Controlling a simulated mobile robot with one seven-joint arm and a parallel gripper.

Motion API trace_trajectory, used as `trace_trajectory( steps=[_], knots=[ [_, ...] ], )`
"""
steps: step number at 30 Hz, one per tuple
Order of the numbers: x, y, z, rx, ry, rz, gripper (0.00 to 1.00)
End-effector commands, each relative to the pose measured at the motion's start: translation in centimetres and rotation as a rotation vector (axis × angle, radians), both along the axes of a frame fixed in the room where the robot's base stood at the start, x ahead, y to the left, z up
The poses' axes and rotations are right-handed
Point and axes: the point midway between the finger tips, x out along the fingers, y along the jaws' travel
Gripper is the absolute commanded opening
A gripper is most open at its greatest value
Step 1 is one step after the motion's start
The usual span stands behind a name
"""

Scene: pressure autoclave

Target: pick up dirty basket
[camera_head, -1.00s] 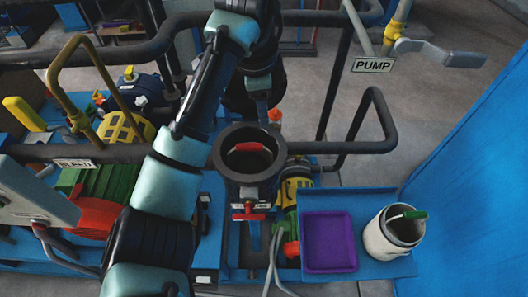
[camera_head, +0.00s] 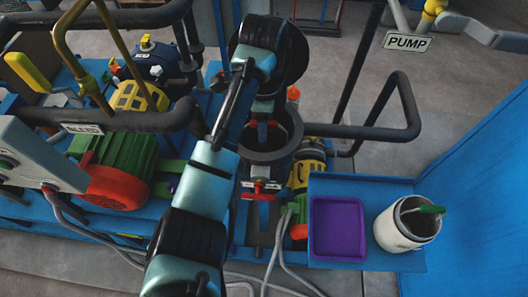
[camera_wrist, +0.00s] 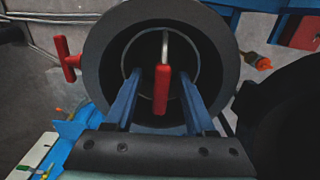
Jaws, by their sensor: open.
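The basket sits inside the dark round pressure vessel (camera_head: 283,125). In the wrist view its upright red handle (camera_wrist: 161,92) stands in the middle of the vessel's opening, with a pale wire above it. My gripper (camera_wrist: 160,75) is open, its two blue fingers pointing into the mouth, one on each side of the handle with gaps. I cannot tell how deep the fingertips are relative to the handle. In the head view my gripper (camera_head: 262,133) is over the vessel's mouth, and my arm hides the basket. Whether the basket is dirty cannot be seen.
A blue side table (camera_head: 390,185) at the right bears a purple tray (camera_head: 338,228) and a white pot (camera_head: 392,232) with a green handle in it. A red valve handle (camera_head: 260,187) juts from the vessel's front. Dark pipes (camera_head: 375,132) surround the area.

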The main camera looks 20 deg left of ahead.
Motion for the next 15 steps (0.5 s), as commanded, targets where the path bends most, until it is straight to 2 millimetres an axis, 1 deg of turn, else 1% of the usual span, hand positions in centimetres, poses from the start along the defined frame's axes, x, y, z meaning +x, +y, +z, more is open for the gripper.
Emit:
trace_trajectory(
  steps=[3,6,13,15],
  knots=[
    [-0.1,0.0,-1.4,-0.001,0.003,0.001,0.55],
    [-0.1,0.0,-2.2,0.0,0.001,0.001,0.55],
    [-0.1,0.0,-2.4,0.0,-0.001,0.0,0.55],
    [-0.1,0.0,-2.4,0.0,-0.001,0.001,0.42]
  ],
)
